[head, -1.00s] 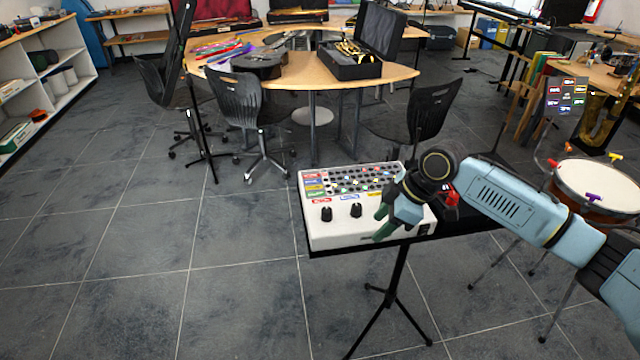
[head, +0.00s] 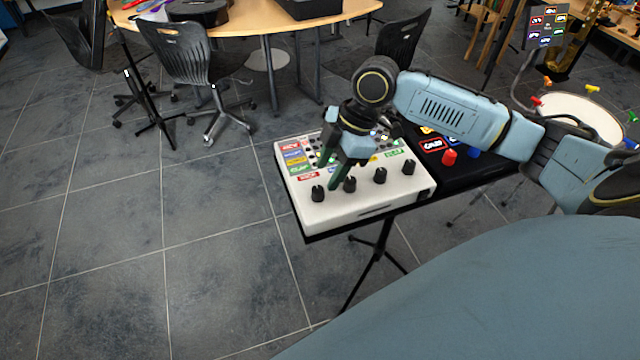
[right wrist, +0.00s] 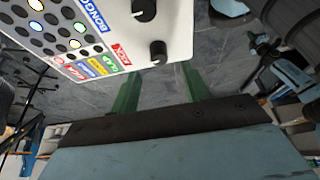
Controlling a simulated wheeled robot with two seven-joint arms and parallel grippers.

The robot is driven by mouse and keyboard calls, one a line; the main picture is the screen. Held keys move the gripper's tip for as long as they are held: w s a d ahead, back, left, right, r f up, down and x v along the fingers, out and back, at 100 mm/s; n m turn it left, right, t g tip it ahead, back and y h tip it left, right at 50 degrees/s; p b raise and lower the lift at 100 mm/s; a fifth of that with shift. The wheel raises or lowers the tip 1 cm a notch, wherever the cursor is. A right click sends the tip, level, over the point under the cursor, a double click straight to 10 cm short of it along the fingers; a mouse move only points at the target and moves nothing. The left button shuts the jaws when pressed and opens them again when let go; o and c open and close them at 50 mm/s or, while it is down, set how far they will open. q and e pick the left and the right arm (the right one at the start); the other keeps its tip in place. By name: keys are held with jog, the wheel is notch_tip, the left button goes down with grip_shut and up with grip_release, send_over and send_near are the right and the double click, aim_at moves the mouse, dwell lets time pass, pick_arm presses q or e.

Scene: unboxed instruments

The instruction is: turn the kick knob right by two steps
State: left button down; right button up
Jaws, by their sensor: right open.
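The white drum machine (head: 360,208) stands on a black stand, with a row of black knobs along its near edge. The leftmost knob (head: 318,193) has a red label (head: 307,178) beside it that seems to read KICK. In the right wrist view this knob (right wrist: 158,52) lies ahead, between the lines of my green fingers. My right gripper (head: 348,172) is open and empty, pointing down over the panel near the second knob (head: 350,184), partly covering the pads. Whether a finger touches anything I cannot tell. My left gripper is not in view.
A black panel with a red knob (head: 449,157) adjoins the machine on the right. A drum (head: 580,115) stands farther right. Chairs (head: 180,55) and a wooden table (head: 270,18) are behind. The floor to the left is clear.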

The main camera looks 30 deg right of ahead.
aim_at(318, 189)
jog(key=x, duration=0.5)
jog(key=shift+c, duration=1)
jog(key=c, duration=0.8)
jog(key=shift+r+m+p, duration=0.1)
jog(key=shift+m+p, duration=0.2)
jog(key=shift+p, duration=0.05)
jog(key=m+t+p, duration=0.1)
jog(key=m+p, duration=0.2)
jog(key=p, duration=0.2)
jog(key=m+t+h+p, duration=0.1)
jog(key=m+p, duration=0.2)
jog(key=p, duration=0.3)
jog(key=m+h+p, duration=0.1)
jog(key=m+p, duration=0.2)
jog(key=p, duration=0.2)
jog(key=shift+s+a+r+t, duration=0.15)
jog(key=shift+a+t, duration=0.1)
jog(key=shift+t, duration=0.15)
pick_arm(q)
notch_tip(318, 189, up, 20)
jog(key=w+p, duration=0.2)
jog(key=p, duration=0.1)
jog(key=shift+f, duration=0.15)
pick_arm(e)
jog(key=shift+f+m+t+h, duration=0.15)
jog(key=shift+m+h, duration=0.1)
jog(key=shift+m, duration=0.35)
jog(key=shift+f+m+t+h, duration=0.15)
jog(key=shift+m+h, duration=0.1)
jog(key=shift+m, duration=0.35)
